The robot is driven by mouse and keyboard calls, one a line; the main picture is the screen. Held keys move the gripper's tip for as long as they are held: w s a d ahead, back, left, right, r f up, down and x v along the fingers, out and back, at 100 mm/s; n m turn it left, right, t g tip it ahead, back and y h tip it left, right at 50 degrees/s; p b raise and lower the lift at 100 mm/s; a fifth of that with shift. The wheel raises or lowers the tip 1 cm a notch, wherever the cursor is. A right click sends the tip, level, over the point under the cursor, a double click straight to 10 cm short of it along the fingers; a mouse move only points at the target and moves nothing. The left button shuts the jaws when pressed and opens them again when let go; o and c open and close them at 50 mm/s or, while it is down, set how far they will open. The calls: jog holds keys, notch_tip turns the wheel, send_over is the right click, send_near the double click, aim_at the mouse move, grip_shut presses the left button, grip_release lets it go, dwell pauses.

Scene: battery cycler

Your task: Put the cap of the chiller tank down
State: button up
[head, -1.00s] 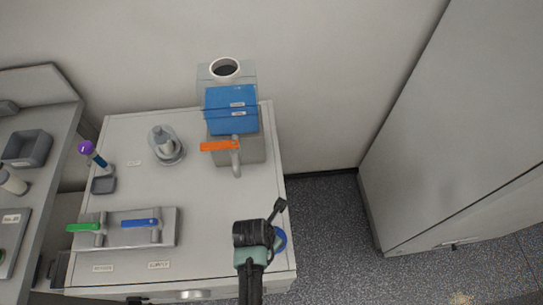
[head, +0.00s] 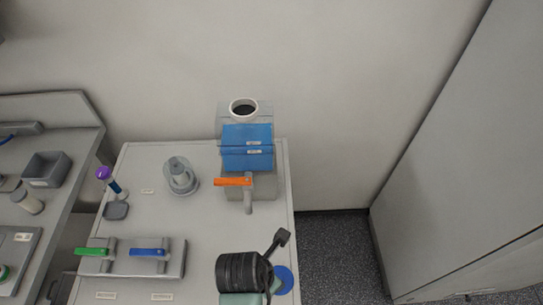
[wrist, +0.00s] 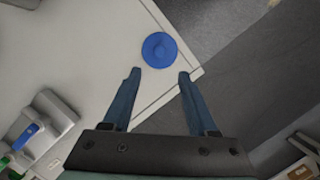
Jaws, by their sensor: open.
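The blue round cap (wrist: 160,50) lies flat on the light grey cabinet top near its corner, just beyond my fingertips in the wrist view. In the head view the cap (head: 284,279) shows partly behind my arm at the right edge of the top. My gripper (wrist: 158,73) is open and empty, its two fingers apart and short of the cap in the picture. In the head view my wrist hides the fingers. The chiller tank (head: 247,150) is a grey box with a blue front and an open round white-rimmed neck (head: 244,108) on top.
An orange-handled valve (head: 234,182) is on the tank's front. A clear domed fitting (head: 180,176) and a purple-topped tube (head: 104,174) stand to its left. A plate carries green (head: 92,251) and blue (head: 148,252) handles. The cabinet top (head: 215,225) has bare room between these.

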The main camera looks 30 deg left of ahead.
jog(key=shift+s+r, duration=0.1)
jog(key=shift+r, duration=0.05)
jog(key=w+a+r+m+t+y, duration=0.2)
jog(key=w+a+r+m+t, duration=0.1)
jog(key=w+r+m, duration=0.3)
jog(key=w+a+r+m+t+y, duration=0.1)
jog(key=w+a+r+m+t, duration=0.15)
jog(key=w+r, duration=0.55)
jog(key=w+d+r+m+t+y, duration=0.1)
jog(key=w+r+m+t, duration=0.2)
jog(key=r, duration=0.5)
jog(key=w+d+r+m+t, duration=0.15)
jog(key=r+m, duration=0.25)
jog(key=r, duration=0.4)
jog(key=d+r+m+t, duration=0.4)
jog(key=r+m, duration=0.1)
jog(key=r, duration=0.6)
jog(key=d+r+m+t, duration=0.4)
jog(key=r+m, duration=0.1)
jog(key=r, duration=0.7)
jog(key=s+d+r+m+t+h, duration=0.1)
jog(key=s+d+r+m+t, duration=0.2)
jog(key=r, duration=0.5)
jog(key=s+d+r+m+t+h, duration=0.2)
jog(key=s+r+m, duration=0.3)
jog(key=r, duration=0.3)
jog(key=shift+s+d+t, duration=0.6)
jog(key=shift+s+d, duration=0.1)
jog(key=shift+d, duration=0.2)
